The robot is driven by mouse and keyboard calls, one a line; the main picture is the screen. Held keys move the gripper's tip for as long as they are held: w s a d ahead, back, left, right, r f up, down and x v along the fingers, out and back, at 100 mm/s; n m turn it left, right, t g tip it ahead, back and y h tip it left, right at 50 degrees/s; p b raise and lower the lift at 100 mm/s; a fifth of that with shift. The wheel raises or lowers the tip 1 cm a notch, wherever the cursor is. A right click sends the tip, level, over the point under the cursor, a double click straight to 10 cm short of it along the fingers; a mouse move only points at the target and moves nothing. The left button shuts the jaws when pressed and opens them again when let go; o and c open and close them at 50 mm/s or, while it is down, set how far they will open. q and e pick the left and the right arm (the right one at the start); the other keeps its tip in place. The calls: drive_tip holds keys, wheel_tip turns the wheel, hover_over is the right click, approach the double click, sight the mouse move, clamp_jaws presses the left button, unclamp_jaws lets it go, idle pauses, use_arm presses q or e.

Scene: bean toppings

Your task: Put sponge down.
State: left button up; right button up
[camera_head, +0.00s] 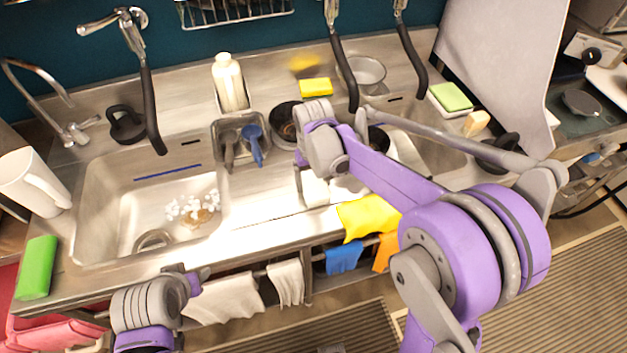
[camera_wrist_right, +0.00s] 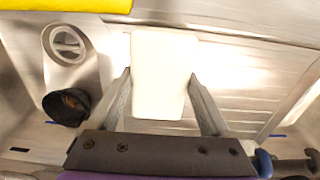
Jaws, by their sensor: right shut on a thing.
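A white sponge (camera_wrist_right: 163,75) sits between the two fingers of my right gripper (camera_wrist_right: 163,85) in the right wrist view. The fingers are shut on its sides. In the head view the white sponge (camera_head: 315,188) shows below my right gripper (camera_head: 312,172), over the steel counter between the two sinks. I cannot tell whether its underside touches the counter. My left gripper (camera_head: 190,277) is at the bottom left, in front of the counter's edge. Its fingers are too unclear to read.
The left sink (camera_head: 115,215) holds small white pieces. A metal caddy (camera_head: 240,125) with brushes stands behind the counter. A yellow cloth (camera_head: 368,217) lies at the front edge. A green sponge (camera_head: 38,268) is far left, a yellow sponge (camera_head: 316,87) at the back. Bare steel (camera_head: 262,195) lies left of the white sponge.

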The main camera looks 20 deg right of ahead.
sight(313, 181)
drive_tip(key=shift+f, duration=0.2)
drive_tip(key=o, duration=1)
wheel_tip(313, 181, up, 12)
drive_tip(key=s+d+f+t, duration=0.2)
drive_tip(key=s+f+t, duration=0.1)
drive_tip(key=s, duration=0.6)
drive_tip(key=s+d+f+t, duration=0.2)
drive_tip(key=s+f+t, duration=0.1)
drive_tip(key=s, duration=0.6)
drive_tip(key=shift+s+d+f+p, duration=0.15)
drive_tip(key=shift+d+f+p, duration=0.25)
drive_tip(key=shift+f, duration=0.1)
